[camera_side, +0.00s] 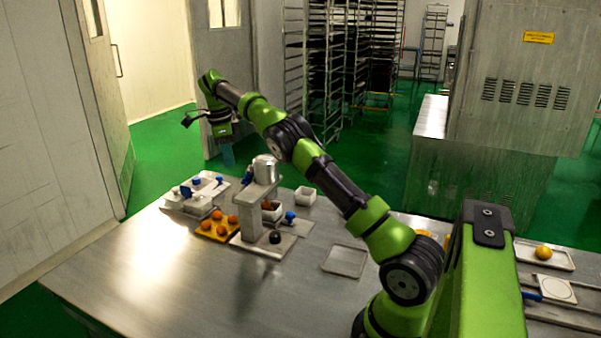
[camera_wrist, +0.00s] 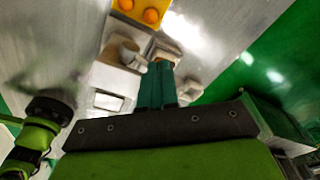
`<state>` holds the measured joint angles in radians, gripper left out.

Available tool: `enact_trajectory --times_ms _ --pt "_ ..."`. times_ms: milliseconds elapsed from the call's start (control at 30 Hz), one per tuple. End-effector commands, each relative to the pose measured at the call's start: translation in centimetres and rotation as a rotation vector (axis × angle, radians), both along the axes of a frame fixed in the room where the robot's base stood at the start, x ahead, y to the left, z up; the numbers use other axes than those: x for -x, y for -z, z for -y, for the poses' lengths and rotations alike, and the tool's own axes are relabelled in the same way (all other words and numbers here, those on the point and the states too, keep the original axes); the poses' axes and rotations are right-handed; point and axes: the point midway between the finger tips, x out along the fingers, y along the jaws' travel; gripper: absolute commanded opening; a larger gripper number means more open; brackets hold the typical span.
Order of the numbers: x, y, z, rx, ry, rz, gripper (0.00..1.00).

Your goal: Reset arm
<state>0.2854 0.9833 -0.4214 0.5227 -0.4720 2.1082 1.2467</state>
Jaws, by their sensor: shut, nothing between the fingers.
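My arm stretches from the right over the back of the table. My gripper (camera_side: 228,158) hangs high at the back left with its fingers pointing down, beyond the encrusting machine (camera_side: 252,213). In the wrist view the two teal fingers (camera_wrist: 157,88) are together and hold nothing. The machine has a silver hopper on top and a dark knob on its base. A yellow tray (camera_side: 204,234) with several orange balls stands at its left. The tray also shows at the top of the wrist view (camera_wrist: 160,4).
A white tray (camera_side: 172,207) with blue-handled items lies left of the machine. A small white bowl (camera_side: 305,198) stands behind it. An empty shallow tray (camera_side: 345,262) lies mid-table. A tray (camera_side: 562,258) with an orange ball is at the right. The table's front left is clear.

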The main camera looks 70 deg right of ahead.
Motion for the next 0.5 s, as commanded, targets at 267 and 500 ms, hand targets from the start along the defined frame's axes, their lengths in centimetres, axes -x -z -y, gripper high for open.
enact_trajectory --times_ms 267,500 --pt "2.2 1.8 0.6 -0.035 -0.495 -0.001 0.0" --pt "6.0 -1.6 -5.2 -0.04 -1.003 0.136 0.0"
